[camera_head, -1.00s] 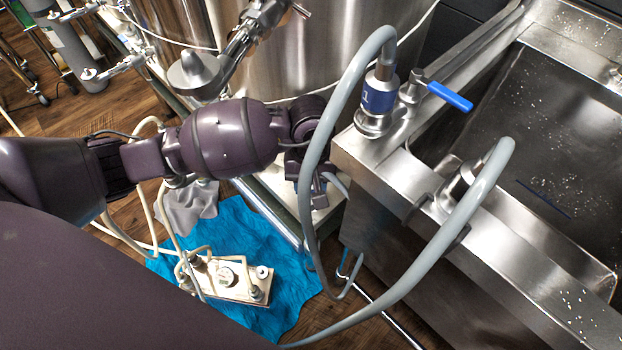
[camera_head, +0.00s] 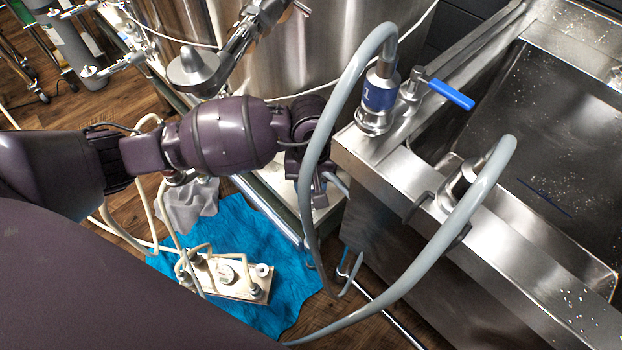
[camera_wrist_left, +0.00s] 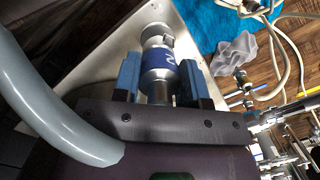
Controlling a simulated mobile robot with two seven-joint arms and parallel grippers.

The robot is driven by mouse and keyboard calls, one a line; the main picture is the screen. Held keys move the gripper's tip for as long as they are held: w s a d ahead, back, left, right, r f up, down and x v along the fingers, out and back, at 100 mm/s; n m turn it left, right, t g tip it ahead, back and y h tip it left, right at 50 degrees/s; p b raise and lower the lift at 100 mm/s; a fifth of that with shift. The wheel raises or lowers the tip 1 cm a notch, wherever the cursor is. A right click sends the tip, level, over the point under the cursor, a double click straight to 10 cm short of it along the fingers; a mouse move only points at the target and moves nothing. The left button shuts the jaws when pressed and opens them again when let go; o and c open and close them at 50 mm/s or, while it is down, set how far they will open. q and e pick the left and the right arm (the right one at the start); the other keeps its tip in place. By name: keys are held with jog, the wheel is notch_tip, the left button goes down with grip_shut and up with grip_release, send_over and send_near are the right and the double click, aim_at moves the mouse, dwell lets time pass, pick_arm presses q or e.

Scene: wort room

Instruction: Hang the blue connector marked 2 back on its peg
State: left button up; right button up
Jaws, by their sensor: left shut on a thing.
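The blue-banded connector marked 2 (camera_wrist_left: 160,66) is a metal fitting with a wide round end. In the left wrist view it sits between the blue-padded fingers of my left gripper (camera_wrist_left: 162,84), which is shut on it. In the head view my left gripper (camera_head: 322,195) is beside the front left corner of the sink, below its rim and partly behind a grey hose. The held connector is mostly hidden there. Dark hooks (camera_head: 418,207) stick out from the sink's front edge; I cannot tell which peg belongs to connector 2. My right gripper is not in view.
A connector marked 1 (camera_head: 380,97) stands on the sink rim (camera_head: 400,170) near a blue-handled valve (camera_head: 450,95). Its grey hose (camera_head: 322,130) loops down close to my gripper. Another hosed metal fitting (camera_head: 455,187) is at the front edge. A pump (camera_head: 228,275) lies on a blue cloth (camera_head: 290,305).

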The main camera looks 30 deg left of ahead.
pick_arm(q)
jog(key=shift+f, duration=0.45)
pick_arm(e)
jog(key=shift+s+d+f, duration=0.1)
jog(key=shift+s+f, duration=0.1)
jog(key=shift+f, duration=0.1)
pick_arm(q)
jog(key=shift+f+b, duration=0.5)
jog(key=shift+f, duration=0.15)
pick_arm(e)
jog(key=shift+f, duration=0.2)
pick_arm(q)
jog(key=o, duration=1.1)
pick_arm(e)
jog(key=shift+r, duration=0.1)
